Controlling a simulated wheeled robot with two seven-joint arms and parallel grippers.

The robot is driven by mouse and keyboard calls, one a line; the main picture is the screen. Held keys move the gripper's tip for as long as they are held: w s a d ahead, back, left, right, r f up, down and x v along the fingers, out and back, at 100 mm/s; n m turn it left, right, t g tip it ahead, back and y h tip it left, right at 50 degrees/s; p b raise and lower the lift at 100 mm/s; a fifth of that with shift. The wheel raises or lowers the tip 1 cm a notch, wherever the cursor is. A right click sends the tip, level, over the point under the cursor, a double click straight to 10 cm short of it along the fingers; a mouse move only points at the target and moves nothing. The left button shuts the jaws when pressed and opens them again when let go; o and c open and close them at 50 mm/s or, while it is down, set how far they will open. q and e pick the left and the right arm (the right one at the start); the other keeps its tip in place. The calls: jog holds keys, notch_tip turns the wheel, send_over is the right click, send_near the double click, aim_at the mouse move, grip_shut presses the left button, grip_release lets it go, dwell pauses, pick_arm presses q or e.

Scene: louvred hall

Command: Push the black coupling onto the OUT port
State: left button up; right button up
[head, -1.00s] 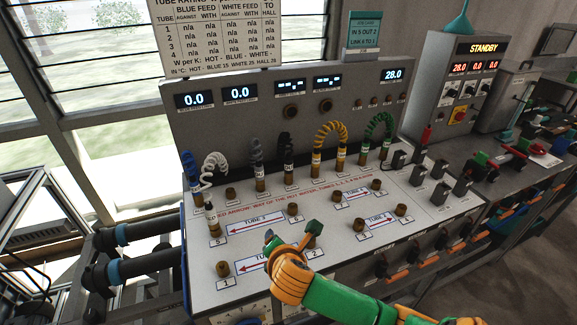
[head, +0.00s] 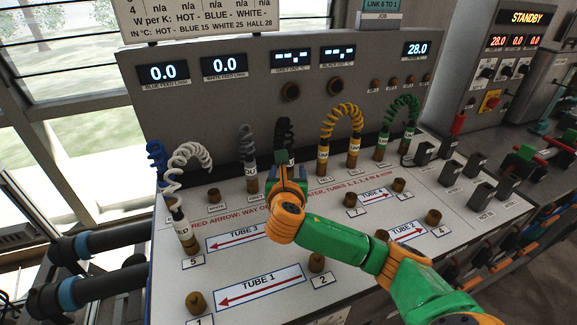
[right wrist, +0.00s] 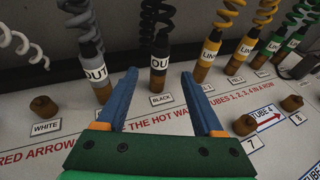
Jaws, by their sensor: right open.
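The black coupling (right wrist: 160,62) stands upright on the port marked BLACK, with a white OUT band, brass lower end and coiled black hose (head: 284,132). In the head view my right gripper hides most of it. My right gripper (right wrist: 158,73) is open, its blue fingers either side of the coupling in the right wrist view and nothing clearly gripped. In the head view the right gripper (head: 284,160) is over the back of the panel. A grey coupling (right wrist: 95,65), also banded OUT, stands to the left. I cannot make out a separate port labelled OUT. My left gripper is not in view.
Yellow couplings (right wrist: 210,50) stand close on the right. A bare brass port marked WHITE (right wrist: 43,106) is at left. A white-hosed coupling (head: 183,228) sits at port 5. Bare brass studs, including port 1 (head: 200,303) and port 2 (head: 316,262), rise from the panel.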

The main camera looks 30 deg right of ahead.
aim_at(288, 170)
jog(key=w+d+f+b, duration=0.2)
jog(key=b, duration=0.1)
jog(key=shift+w+f, duration=0.2)
jog(key=shift+w, duration=0.2)
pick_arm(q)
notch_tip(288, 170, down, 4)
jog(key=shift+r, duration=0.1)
pick_arm(e)
jog(key=x, duration=0.3)
jog(key=r+x, duration=0.1)
jog(key=shift+w+d+f, duration=0.15)
jog(key=shift+w+d, duration=0.15)
jog(key=shift+w, duration=0.15)
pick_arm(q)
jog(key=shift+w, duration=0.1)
pick_arm(e)
jog(key=shift+p, duration=0.8)
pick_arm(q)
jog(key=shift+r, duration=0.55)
pick_arm(e)
grip_shut()
